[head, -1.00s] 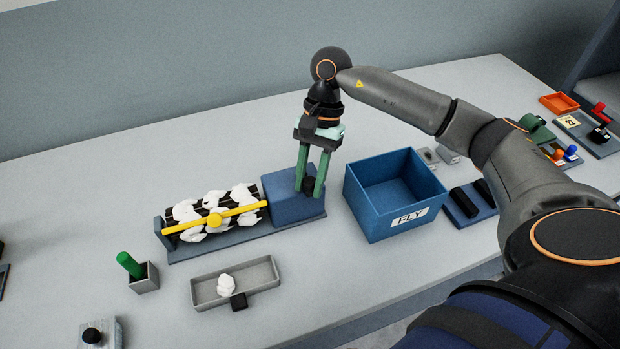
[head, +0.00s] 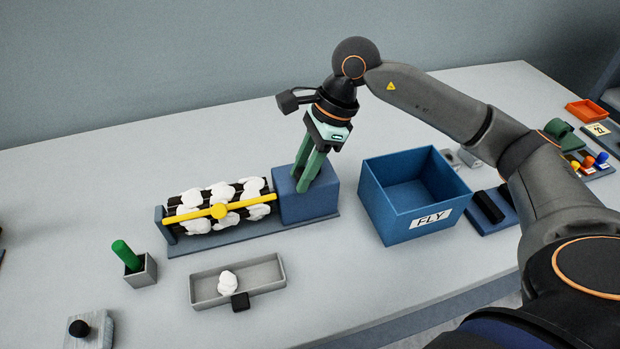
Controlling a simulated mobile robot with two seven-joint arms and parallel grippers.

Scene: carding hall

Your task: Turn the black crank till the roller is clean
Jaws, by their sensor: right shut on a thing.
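The roller (head: 205,224) is dark and striped, and several white fluff tufts cling to it. A yellow bar with a round hub (head: 219,211) runs along its front. A blue box (head: 322,204) stands at the roller's right end. My right gripper (head: 303,183) points down at this box, its green fingers shut on the black crank, which they now hide. A grey tray (head: 268,287) in front of the roller holds one white tuft (head: 228,282). My left gripper is not in view.
A blue bin marked FLY (head: 390,223) stands just right of the roller unit. A green-handled tool in a grey cup (head: 140,273) and a block with a black knob (head: 91,332) are at left front. Orange tray (head: 586,112) at far right.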

